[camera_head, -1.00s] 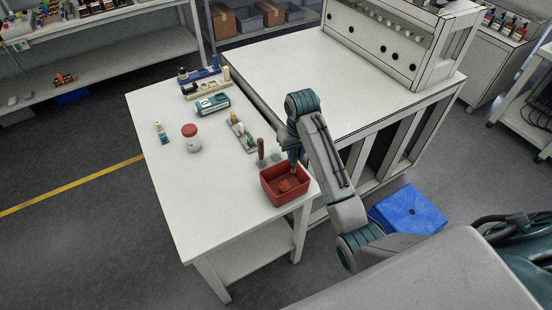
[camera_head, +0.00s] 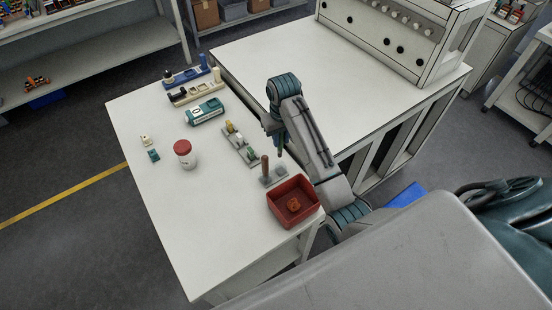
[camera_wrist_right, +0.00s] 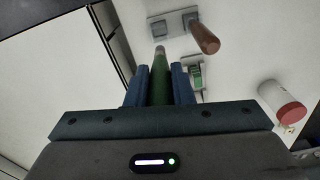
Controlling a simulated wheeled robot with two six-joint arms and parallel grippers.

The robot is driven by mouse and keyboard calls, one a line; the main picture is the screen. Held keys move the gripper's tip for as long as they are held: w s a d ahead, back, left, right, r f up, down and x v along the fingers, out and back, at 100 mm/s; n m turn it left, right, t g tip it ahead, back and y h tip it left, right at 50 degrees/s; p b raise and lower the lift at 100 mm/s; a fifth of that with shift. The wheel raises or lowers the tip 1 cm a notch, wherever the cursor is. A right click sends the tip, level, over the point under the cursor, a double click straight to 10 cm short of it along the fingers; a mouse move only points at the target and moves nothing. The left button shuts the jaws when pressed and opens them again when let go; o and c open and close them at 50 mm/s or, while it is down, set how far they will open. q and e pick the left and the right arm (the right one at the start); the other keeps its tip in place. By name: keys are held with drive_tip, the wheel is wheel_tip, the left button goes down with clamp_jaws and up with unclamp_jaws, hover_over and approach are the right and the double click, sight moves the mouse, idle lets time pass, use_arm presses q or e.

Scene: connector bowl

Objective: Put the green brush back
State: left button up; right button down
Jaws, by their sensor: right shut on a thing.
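My right gripper (camera_head: 279,148) is shut on the green brush (camera_wrist_right: 160,78), which sits upright between the two blue fingers in the right wrist view. In the head view it is small and partly hidden by my wrist. The gripper is above the right edge of the white table (camera_head: 190,240), just behind a small grey holder (camera_head: 281,173). A brown-handled brush (camera_head: 265,164) stands in the holder's left part; the right part looks empty. The holder (camera_wrist_right: 158,29) and brown handle (camera_wrist_right: 205,38) also show in the wrist view, apart from the green brush. My left gripper is not in view.
A red bin (camera_head: 281,212) with an orange-brown thing inside stands in front of the holder. Behind it are a grey fixture (camera_head: 241,146), a teal device (camera_head: 206,111) and a red-lidded jar (camera_head: 185,154). The table's front left is clear. A larger workbench (camera_head: 300,60) stands behind.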

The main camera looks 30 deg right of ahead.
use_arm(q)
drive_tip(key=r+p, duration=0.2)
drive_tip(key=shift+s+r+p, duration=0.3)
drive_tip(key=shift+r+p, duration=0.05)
use_arm(e)
wheel_tip(320, 180, down, 8)
drive_tip(key=s, duration=0.1)
drive_tip(key=c, duration=1.3)
unclamp_jaws()
drive_tip(key=shift+f, duration=0.15)
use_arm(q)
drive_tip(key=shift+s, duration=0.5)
use_arm(e)
drive_tip(key=shift+o, duration=0.2)
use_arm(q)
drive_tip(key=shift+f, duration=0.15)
use_arm(e)
wheel_tip(320, 180, up, 12)
drive_tip(key=shift+s, duration=0.2)
